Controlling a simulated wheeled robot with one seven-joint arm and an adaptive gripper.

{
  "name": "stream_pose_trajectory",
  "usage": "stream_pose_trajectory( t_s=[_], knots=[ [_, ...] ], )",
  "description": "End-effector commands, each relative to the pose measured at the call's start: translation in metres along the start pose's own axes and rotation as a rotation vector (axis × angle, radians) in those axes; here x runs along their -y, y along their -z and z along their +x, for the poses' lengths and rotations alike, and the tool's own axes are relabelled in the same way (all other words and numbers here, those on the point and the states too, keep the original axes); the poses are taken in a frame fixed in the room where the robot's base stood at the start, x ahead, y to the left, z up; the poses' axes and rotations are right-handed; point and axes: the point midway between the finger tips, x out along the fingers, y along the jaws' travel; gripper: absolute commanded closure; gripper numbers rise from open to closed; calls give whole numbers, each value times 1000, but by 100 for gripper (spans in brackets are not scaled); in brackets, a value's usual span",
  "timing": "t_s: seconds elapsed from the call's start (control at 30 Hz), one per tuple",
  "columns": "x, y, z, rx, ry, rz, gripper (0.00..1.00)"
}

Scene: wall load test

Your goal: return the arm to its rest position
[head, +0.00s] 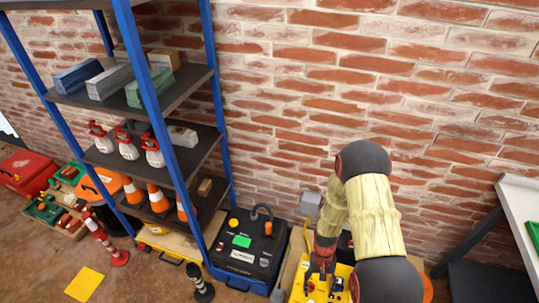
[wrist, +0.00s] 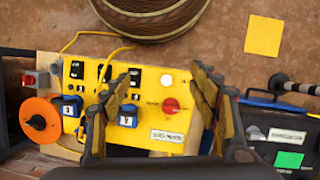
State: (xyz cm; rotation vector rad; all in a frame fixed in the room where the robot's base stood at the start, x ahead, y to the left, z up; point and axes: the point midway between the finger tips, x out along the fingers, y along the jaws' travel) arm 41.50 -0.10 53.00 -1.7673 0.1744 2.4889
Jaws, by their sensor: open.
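My arm (head: 374,218), in pale padded covers with dark joints, reaches down in front of the brick wall in the head view. My gripper (wrist: 163,84) shows in the wrist view with its two fingers apart and nothing between them. Below it is a yellow control panel (wrist: 148,98) with a red knob, black switches and blue-framed sockets. I cannot tell how far above the panel the fingertips are. In the head view the yellow panel (head: 311,291) is partly hidden by the arm.
A blue-framed shelf (head: 185,95) with boxes, sprayers and cones stands left. A black battery case (head: 243,250) is beside the panel. A coiled hose (wrist: 150,12) lies near the panel. A white-topped table (head: 522,215) stands right. The wall above the arm is bare.

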Motion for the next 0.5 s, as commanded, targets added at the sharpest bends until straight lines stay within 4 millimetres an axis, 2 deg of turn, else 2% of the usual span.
stream_pose_trajectory(
  t_s=[0.03, 0.2, 0.5],
  knots=[
    [0, -4, -21, -4, 0, -8, 39],
    [-4, -28, -90, -10, 1, -41, 39],
    [-10, -78, -205, -71, 6, -88, 39]
  ],
)
